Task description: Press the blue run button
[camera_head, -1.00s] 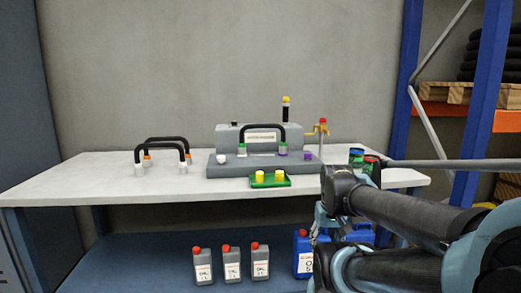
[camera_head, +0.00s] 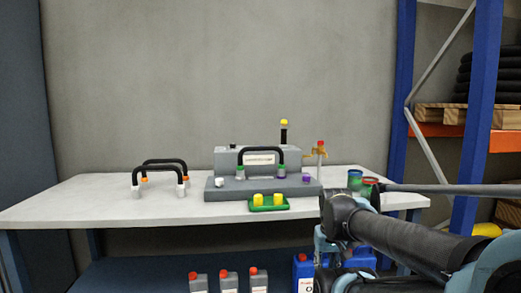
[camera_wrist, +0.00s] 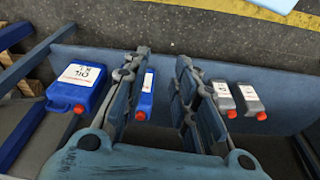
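The grey assembly machine (camera_head: 230,161) stands on the white table in the head view, with a flat grey base (camera_head: 236,191) in front. A black arched handle (camera_head: 262,149) with green and purple fittings stands on the base. A white round knob (camera_head: 219,181) is at the base's left and a small purple piece (camera_head: 308,178) at its right. I cannot make out a blue button in either view. My gripper (camera_wrist: 165,70) is open and empty in the wrist view, pointing toward the lower shelf. In the head view my arm is at the right, in front of the table.
A green tray (camera_head: 254,209) with yellow cylinders sits before the base. Two black handles (camera_head: 163,169) stand on the left of the table (camera_head: 90,205). Grey bottles (camera_head: 229,281) and blue cans (camera_wrist: 78,88) are below the tabletop.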

